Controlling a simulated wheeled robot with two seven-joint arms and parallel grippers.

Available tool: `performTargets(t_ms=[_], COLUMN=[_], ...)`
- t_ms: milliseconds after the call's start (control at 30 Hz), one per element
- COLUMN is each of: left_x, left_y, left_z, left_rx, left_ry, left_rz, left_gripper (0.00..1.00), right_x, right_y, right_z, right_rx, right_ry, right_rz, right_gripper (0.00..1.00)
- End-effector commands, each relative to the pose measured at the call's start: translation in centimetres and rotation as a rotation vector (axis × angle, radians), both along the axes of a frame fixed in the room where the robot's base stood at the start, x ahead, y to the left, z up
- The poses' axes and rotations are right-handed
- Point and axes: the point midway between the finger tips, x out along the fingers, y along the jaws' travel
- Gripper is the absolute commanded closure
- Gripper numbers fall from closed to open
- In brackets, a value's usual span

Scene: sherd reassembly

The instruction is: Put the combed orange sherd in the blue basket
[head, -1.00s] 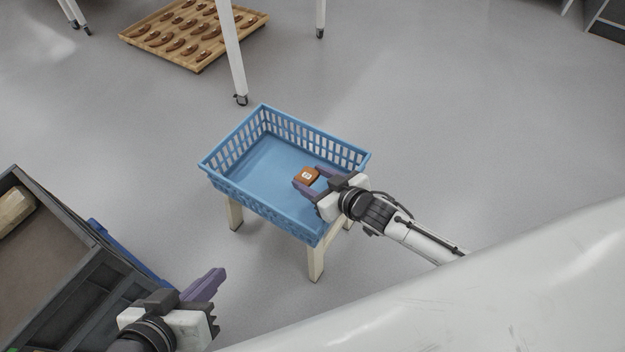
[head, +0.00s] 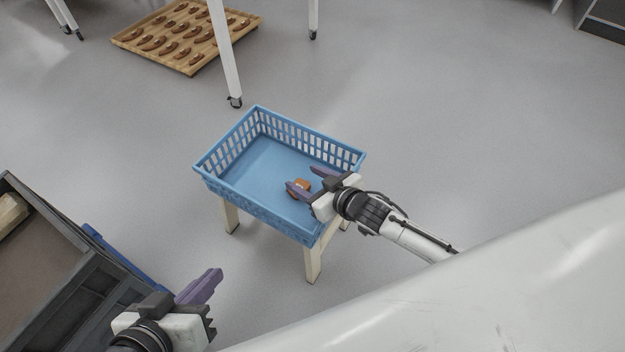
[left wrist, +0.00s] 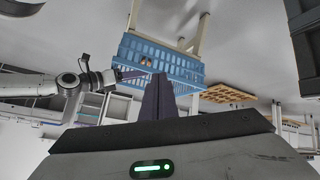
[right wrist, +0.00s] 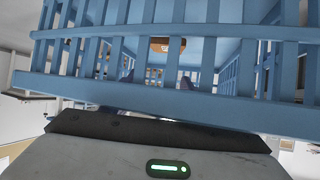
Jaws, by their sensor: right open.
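The orange sherd (head: 301,185), with a small white mark, is inside the blue basket (head: 226,187), low by its floor near the right end. One finger partly hides it in the head view. The sherd also shows beyond the slats in the right wrist view (right wrist: 158,45). My right gripper (head: 306,179) is open over the basket's right end, its fingers apart and above the sherd, holding nothing. My left gripper (head: 213,284) is at the lower left, away from the basket. Its fingers lie together, empty, in the left wrist view (left wrist: 157,82).
The basket rests on a stand with pale legs (head: 313,262). A dark grey compartmented container (head: 62,290) is at the lower left. A wooden tray (head: 190,67) of several brown sherds lies on the floor at the back, near white table legs. Open floor surrounds the stand.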

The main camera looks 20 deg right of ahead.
Motion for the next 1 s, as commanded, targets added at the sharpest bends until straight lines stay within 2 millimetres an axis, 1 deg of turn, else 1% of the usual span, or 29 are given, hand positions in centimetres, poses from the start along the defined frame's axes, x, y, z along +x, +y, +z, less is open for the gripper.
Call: performTargets(t_ms=[33, 100, 167, 200, 267, 300, 400, 500, 600, 733, 1000], left_x=[0.0, 0.0, -0.2, -0.3, -0.6, -0.7, -0.9, -1.0, -1.1, -1.1, -1.1], left_y=[0.1, 0.2, 0.4, 0.6, 1.2, 1.4, 2.0, 2.5, 2.9, 3.1, 3.3], left_z=[0.2, 0.4, 0.3, 0.0, -1.3, -1.5, -1.5, -1.1, -0.8, -0.6, -0.6], left_rx=[0.004, 0.015, 0.03, 0.044, 0.079, 0.089, 0.107, 0.096, 0.092, 0.088, 0.086], left_ry=[0.0, 0.003, 0.014, 0.028, 0.063, 0.071, 0.074, 0.052, 0.035, 0.02, 0.013], left_rz=[0.001, 0.0, 0.0, -0.001, -0.001, 0.002, 0.018, 0.05, 0.073, 0.091, 0.098], left_gripper=[1.0, 1.0, 1.0, 1.0, 1.0, 1.0, 1.0, 1.0, 1.0, 1.0, 1.0], right_x=[-0.8, -0.8, -1.8, -2.4, -3.5, -4.2, -6.0, -7.7, -8.9, -10.0, -10.3], right_y=[-0.3, -0.3, -0.6, -0.8, -1.1, -1.4, -2.1, -2.6, -3.1, -3.4, -3.6], right_z=[-0.8, 0.2, 0.6, 1.1, 2.0, 2.5, 3.8, 4.7, 5.5, 6.1, 6.3], right_rx=[-0.007, -0.008, -0.008, -0.007, -0.006, -0.004, -0.006, -0.005, -0.004, -0.004, -0.004], right_ry=[0.028, 0.026, 0.03, 0.027, 0.025, 0.024, 0.021, 0.019, 0.015, 0.014, 0.011], right_rz=[-0.005, -0.003, -0.005, -0.004, -0.004, -0.004, -0.003, -0.003, -0.003, -0.003, -0.003], right_gripper=[0.43, 0.43, 0.43, 0.43, 0.43, 0.43, 0.43, 0.43, 0.43, 0.43, 0.43])
